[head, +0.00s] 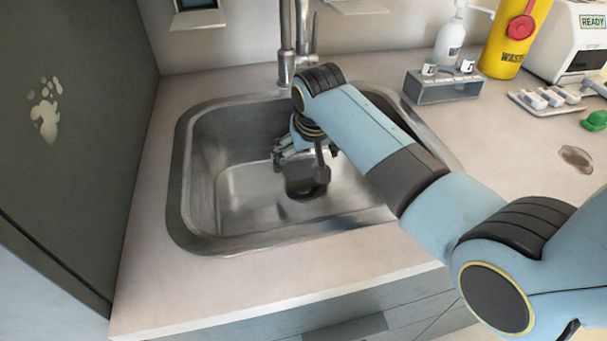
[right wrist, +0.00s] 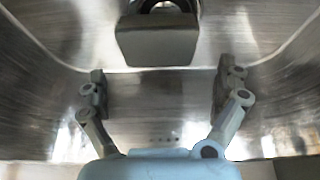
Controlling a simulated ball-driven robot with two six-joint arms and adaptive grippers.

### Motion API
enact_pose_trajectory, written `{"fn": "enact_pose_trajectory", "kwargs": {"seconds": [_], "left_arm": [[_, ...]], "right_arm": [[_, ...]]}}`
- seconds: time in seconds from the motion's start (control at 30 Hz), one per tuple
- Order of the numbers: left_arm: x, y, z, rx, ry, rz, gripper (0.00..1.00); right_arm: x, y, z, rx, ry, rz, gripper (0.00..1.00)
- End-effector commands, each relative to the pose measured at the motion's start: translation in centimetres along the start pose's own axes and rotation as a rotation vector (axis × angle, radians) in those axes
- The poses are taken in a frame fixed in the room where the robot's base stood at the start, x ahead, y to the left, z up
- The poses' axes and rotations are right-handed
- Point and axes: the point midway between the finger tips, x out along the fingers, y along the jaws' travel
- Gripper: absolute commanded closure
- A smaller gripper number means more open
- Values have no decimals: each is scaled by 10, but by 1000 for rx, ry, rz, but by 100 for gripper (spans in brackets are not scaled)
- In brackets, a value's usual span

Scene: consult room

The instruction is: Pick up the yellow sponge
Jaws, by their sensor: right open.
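No yellow sponge shows in either view; part of the sink is hidden behind my right arm. My right gripper (head: 283,153) is down inside the steel sink (head: 208,190) in the head view, partly covered by its own wrist. In the right wrist view the right gripper (right wrist: 163,88) has its two fingers spread wide apart, with only bare metal between them. My left gripper is in neither view.
A faucet (head: 284,62) stands behind the sink, close to my right arm. A grey rack (head: 443,86), a white pump bottle (head: 450,38) and a yellow waste container (head: 507,45) stand at the back right. The front counter strip (head: 190,285) is clear.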

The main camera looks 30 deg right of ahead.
Motion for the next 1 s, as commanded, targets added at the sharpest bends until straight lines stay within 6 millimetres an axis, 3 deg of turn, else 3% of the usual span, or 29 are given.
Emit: {"fn": "enact_pose_trajectory", "kwargs": {"seconds": [0.17, 0.4, 0.7, 0.87, 1.0], "left_arm": [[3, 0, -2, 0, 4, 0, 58], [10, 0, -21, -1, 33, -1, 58], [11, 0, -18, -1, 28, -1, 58], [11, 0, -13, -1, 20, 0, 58], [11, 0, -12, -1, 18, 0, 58]], "right_arm": [[16, 1, 2, 0, -1, 1, 0], [52, 2, 7, 1, 0, 0, 0], [58, 2, 7, 1, 1, 0, 0], [57, 2, 7, 0, 1, 0, 20], [57, 2, 7, 0, 1, 0, 23]]}}
